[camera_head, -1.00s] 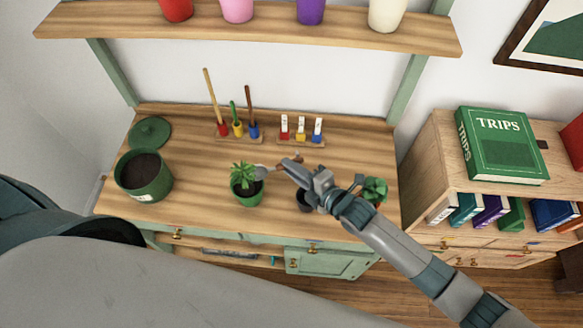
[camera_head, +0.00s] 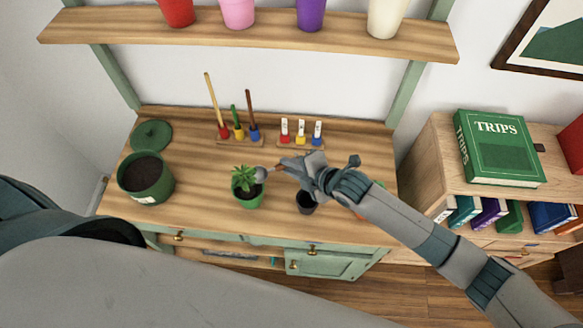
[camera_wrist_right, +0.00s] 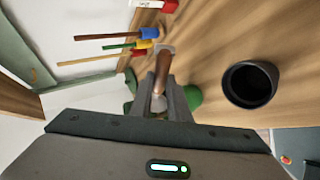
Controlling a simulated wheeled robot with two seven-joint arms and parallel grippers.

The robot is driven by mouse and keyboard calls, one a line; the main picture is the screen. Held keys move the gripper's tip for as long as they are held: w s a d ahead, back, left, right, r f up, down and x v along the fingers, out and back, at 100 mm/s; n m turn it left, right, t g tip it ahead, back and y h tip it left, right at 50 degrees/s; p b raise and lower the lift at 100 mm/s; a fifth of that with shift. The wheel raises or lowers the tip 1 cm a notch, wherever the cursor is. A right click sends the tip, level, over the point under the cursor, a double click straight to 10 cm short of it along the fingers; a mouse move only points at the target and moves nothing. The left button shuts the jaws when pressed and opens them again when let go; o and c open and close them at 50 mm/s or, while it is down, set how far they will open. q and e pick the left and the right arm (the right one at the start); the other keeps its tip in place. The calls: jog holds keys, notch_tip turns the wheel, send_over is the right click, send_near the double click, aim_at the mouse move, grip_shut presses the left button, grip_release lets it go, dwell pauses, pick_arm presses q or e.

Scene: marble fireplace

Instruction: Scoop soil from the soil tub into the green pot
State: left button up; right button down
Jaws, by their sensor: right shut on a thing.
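The dark green soil tub (camera_head: 146,180), full of dark soil, stands at the left of the bench. The green pot (camera_head: 248,198) stands at the middle front and holds a leafy plant (camera_head: 244,178) and dark soil. My right gripper (camera_head: 290,165) is shut on the brown handle of a scoop (camera_head: 261,174). The scoop's grey head is at the upper right of the green pot's rim; I cannot tell whether it touches. In the right wrist view the handle (camera_wrist_right: 164,62) is between the fingers, and the green pot (camera_wrist_right: 193,97) is partly hidden behind them. My left gripper is out of view.
A small black pot (camera_head: 305,203) stands just below my right gripper. A green lid (camera_head: 151,135) lies behind the tub. A rack with upright tools (camera_head: 238,132) and a rack of labelled markers (camera_head: 301,132) stand at the back. The bench between tub and green pot is clear.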

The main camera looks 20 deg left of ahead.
aim_at(297, 156)
jog(key=r+g+h, duration=0.1)
jog(key=w+a+r+g+h, duration=0.1)
jog(key=h, duration=0.1)
jog(key=shift+m+g, duration=0.3)
jog(key=shift+w+f+h, duration=0.1)
jog(key=shift+w+h, duration=0.05)
jog(key=shift+h, duration=0.25)
jog(key=shift+w+d+g+h, duration=0.35)
jog(key=shift+w+g, duration=0.25)
jog(key=shift+w, duration=0.15)
jog(key=shift+w+d+g+h+b, duration=0.2)
jog(key=shift+w+b, duration=0.05)
jog(key=shift+w, duration=0.15)
jog(key=shift+w+d+g+h+b, duration=0.15)
jog(key=shift+w+g+b, duration=0.1)
jog(key=shift+w, duration=0.15)
jog(key=shift+w+d+m+g+h+b, duration=0.15)
jog(key=shift+w+d+g+h+b, duration=0.25)
jog(key=shift+w+b, duration=0.5)
jog(key=shift+w+d+m+g+h+b, duration=0.1)
jog(key=shift+w+d+g+h+b, duration=0.4)
jog(key=shift+b, duration=0.65)
jog(key=shift+w+d+m+g+h+b, duration=0.2)
jog(key=shift+w+g+b, duration=0.25)
jog(key=shift+w+b, duration=0.55)
